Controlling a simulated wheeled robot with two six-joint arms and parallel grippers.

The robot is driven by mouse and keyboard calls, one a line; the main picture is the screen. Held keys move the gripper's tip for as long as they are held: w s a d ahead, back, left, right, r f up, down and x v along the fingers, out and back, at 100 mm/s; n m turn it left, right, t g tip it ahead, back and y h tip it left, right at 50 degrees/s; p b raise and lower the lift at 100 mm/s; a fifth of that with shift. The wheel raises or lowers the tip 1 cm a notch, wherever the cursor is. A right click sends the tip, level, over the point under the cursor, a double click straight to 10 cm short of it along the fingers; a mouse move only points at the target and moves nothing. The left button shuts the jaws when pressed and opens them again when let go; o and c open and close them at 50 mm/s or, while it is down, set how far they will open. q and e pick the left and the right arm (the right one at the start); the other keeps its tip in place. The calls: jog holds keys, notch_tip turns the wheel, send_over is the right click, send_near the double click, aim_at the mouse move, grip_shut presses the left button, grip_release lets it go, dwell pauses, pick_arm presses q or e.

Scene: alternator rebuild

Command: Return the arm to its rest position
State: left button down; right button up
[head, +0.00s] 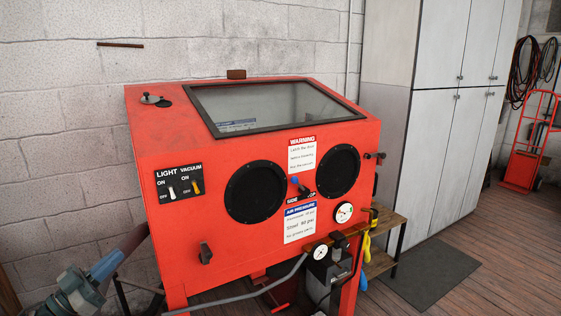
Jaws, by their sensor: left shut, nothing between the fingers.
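My right gripper is out of view.
The cabinet has a window (275,104), two round glove ports (255,191), a switch panel (180,184) and a gauge (343,212). A small shelf stand (388,219) stands at its right. A grey floor mat (430,274) lies before white lockers (432,120). A red hand truck (528,150) stands far right.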

pick_arm(q)
jog(key=s+d+f+n+g+y, duration=0.2)
jog(key=s+f+n+y, duration=0.3)
jog(key=f+y, duration=0.4)
jog(key=s+d+f+n+g+y, duration=0.15)
jog(key=s+f+n+y, duration=0.4)
jog(key=f, duration=0.55)
jog(key=s+d+f+m+g, duration=0.1)
jog(key=s+d+f+g, duration=0.25)
jog(key=s, duration=0.35)
jog(key=s+d+f+m+g, duration=0.15)
jog(key=s+g, duration=0.25)
jog(key=s, duration=0.4)
jog(key=s+d+f+g, duration=0.3)
jog(key=s, duration=0.4)
notch_tip(320, 180, down, 30)
jog(key=a+g, duration=0.1)
jog(key=a, duration=0.2)
jog(key=s+a+f+g, duration=0.1)
jog(key=s+f, duration=1.7)
jog(key=f, duration=0.1)
jog(key=shift+s+f+n+g, duration=0.2)
jog(key=shift+s+n+g, duration=0.05)
jog(key=shift+n+g, duration=0.05)
jog(key=shift+a, duration=0.1)
